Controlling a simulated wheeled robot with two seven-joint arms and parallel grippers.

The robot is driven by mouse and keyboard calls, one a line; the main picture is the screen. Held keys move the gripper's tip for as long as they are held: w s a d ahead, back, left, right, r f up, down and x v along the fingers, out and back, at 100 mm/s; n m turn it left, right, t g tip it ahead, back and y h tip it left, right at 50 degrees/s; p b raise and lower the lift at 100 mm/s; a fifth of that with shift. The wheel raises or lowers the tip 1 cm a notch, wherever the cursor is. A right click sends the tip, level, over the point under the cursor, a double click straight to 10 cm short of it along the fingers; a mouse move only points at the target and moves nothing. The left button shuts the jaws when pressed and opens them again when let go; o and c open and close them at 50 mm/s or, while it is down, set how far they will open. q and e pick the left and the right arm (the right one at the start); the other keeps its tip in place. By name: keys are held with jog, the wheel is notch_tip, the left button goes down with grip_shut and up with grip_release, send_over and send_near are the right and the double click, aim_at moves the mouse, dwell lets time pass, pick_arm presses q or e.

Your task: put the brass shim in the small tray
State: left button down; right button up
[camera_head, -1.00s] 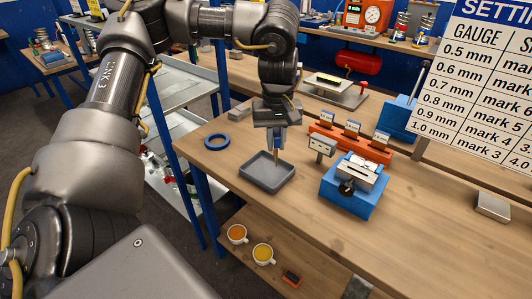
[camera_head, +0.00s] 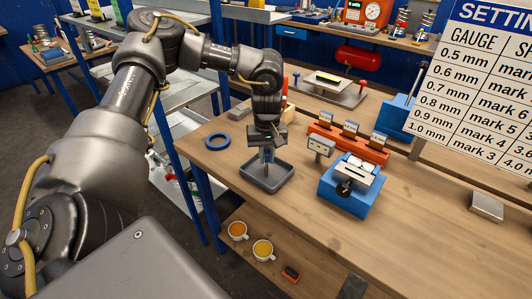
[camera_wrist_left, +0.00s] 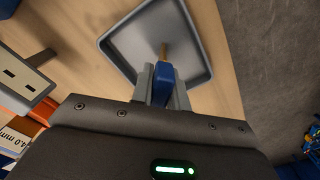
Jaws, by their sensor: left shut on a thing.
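The small tray (camera_head: 267,181) is grey and shallow, and stands near the left edge of the workbench. It also shows in the left wrist view (camera_wrist_left: 118,52). My left gripper (camera_head: 266,157) points down over the tray. In the left wrist view its fingers (camera_wrist_left: 163,88) are shut on a blue piece with a thin brass-coloured strip sticking out, which I take for the brass shim (camera_wrist_left: 164,50). The strip shows against the tray floor; I cannot tell whether it touches it. My right gripper is in neither view now.
A blue ring (camera_head: 217,142) lies left of the tray. A blue fixture (camera_head: 346,190) and an orange rack (camera_head: 349,143) with labelled slots stand to the right. Two cups (camera_head: 262,250) sit on a lower shelf. The bench front to the right is mostly clear.

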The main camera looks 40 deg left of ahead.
pick_arm(q)
jog(key=shift+d, duration=0.1)
jog(key=c, duration=1.6)
grip_release()
jog(key=shift+f, duration=0.15)
jog(key=shift+o, duration=1.2)
jog(key=shift+r, duration=0.65)
notch_tip(320, 180, up, 10)
jog(key=shift+f, duration=0.1)
jog(key=shift+r, duration=0.7)
